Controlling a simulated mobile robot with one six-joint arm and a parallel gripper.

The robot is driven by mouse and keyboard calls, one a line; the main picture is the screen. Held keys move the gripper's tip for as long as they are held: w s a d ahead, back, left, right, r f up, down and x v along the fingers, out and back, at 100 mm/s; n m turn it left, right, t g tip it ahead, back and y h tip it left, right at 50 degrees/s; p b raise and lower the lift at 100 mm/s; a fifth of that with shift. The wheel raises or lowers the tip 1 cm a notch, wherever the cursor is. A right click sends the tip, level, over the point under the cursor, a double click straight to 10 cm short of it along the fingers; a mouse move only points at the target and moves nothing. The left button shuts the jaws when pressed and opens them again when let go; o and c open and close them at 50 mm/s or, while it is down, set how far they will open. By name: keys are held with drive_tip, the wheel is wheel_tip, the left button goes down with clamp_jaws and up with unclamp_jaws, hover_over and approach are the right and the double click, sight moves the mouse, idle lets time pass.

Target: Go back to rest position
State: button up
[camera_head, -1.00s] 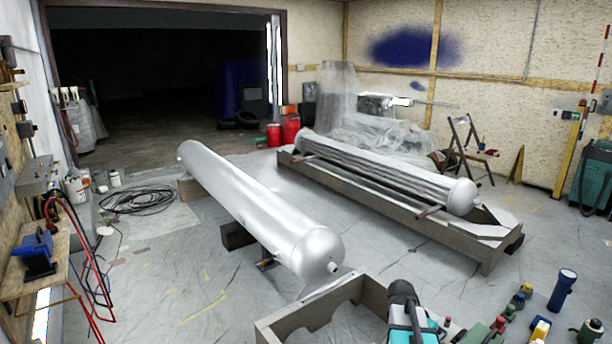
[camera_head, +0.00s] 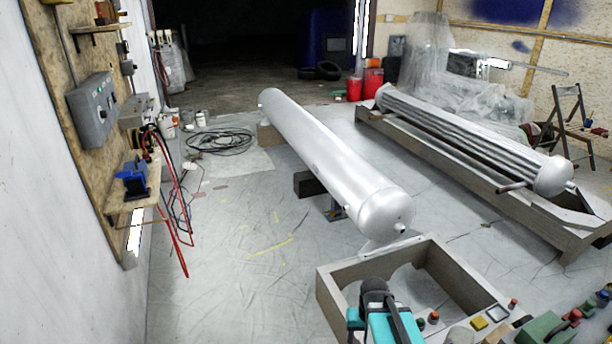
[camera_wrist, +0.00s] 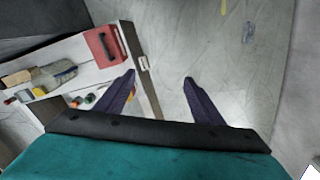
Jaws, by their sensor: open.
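Part of my teal and black arm shows at the bottom of the head view, in front of a grey open-topped wooden frame; the fingertips cannot be made out there. In the wrist view a pale bench top (camera_wrist: 75,55) lies to the left of the fingers, with a red box (camera_wrist: 103,45) near its edge.
A long silver tank (camera_head: 330,165) rests on blocks mid-floor. A tube bundle (camera_head: 470,135) lies in a wooden cradle to its right. A wall panel with shelves (camera_head: 95,110) and hanging red hoses (camera_head: 178,225) is at left. Black cable (camera_head: 222,142) lies coiled. Floor at lower left is clear.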

drive_tip(key=s+a+f+g+b, duration=0.1)
drive_tip(key=s+f+g+b, duration=0.4)
drive_tip(key=s+f, duration=2)
drive_tip(key=b+x, duration=0.3)
drive_tip(key=b, duration=0.2)
drive_tip(key=shift+w+f, duration=0.25)
drive_tip(key=shift+f, duration=0.15)
